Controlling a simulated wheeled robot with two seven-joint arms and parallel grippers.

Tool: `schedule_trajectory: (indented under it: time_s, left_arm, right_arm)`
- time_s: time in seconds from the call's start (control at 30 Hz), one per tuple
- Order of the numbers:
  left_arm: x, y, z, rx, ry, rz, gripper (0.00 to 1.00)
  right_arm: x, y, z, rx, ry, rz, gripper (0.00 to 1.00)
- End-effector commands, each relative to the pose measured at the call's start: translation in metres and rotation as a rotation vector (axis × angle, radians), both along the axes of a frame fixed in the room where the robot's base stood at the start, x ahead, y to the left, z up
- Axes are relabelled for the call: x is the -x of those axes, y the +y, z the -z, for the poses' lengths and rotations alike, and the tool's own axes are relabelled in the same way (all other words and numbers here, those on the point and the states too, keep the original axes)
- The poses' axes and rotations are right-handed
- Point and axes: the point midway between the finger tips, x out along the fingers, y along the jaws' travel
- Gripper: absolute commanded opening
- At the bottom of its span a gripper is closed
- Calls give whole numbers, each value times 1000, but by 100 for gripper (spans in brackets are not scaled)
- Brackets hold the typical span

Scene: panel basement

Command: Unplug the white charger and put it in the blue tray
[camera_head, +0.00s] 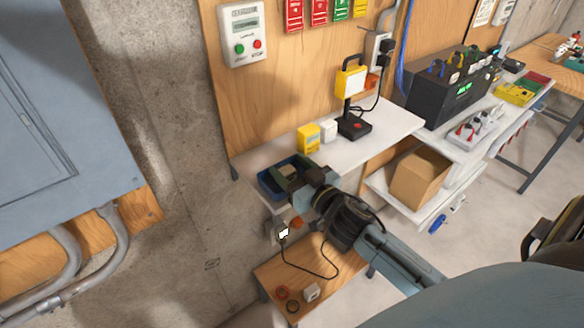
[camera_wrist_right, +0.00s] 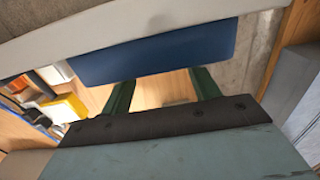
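The blue tray (camera_head: 266,186) sits at the left end of the white wall shelf. In the right wrist view its blue side (camera_wrist_right: 155,52) lies just beyond the fingertips. My right gripper (camera_head: 290,172) is at the tray, covering part of it in the head view. In the wrist view its two green fingers (camera_wrist_right: 161,82) stand apart with nothing visible between them. A small bright white piece, probably the white charger (camera_head: 283,233), is at a wall socket below the shelf, with a dark cable hanging by it. My left gripper is not in view.
A yellow box (camera_head: 308,138), a white block (camera_head: 328,130) and a black-based lamp (camera_head: 354,124) stand on the shelf (camera_head: 385,126). A cardboard box (camera_head: 418,175) is to the right.

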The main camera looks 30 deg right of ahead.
Motion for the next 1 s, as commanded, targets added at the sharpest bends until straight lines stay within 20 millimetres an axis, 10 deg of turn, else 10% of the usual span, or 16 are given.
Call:
schedule_trajectory:
  time_s: [0.37,1.0]
  left_arm:
    - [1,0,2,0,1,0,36]
    - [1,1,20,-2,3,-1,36]
  right_arm:
    - [10,-1,1,-1,1,0,61]
    - [118,-9,2,-1,2,1,61]
